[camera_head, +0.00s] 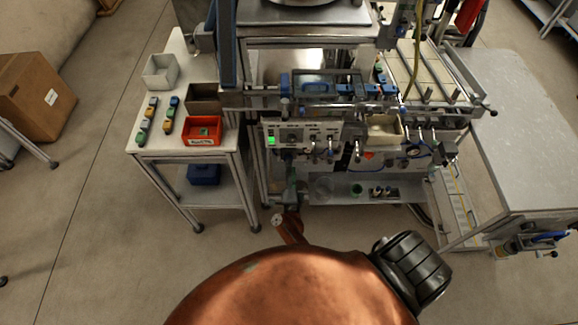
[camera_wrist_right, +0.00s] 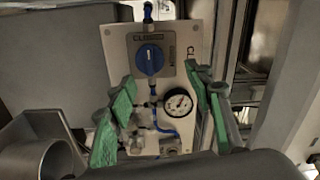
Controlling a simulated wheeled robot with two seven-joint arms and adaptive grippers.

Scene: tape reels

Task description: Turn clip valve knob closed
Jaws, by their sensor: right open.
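The clip valve knob (camera_wrist_right: 151,60) is a round blue knob on a dark square plate in the right wrist view. The plate carries "CLOSED" lettering above the knob and smaller lettering at its right. The knob's grip bar looks roughly upright; I cannot tell exactly which mark it points to. My right gripper (camera_wrist_right: 162,88) is open, with its green-padded fingers on the left and right below the knob. Nothing is between the pads, and they appear apart from the knob. In the head view my copper arm covers the foreground, and the knob is not clearly visible. My left gripper is not in view.
A pressure gauge (camera_wrist_right: 179,103) with blue tubing sits below the knob, close to the right finger. The head view shows a machine with a control panel (camera_head: 300,138), a side table with a red bin (camera_head: 203,131), and a grey table (camera_head: 525,130) at right.

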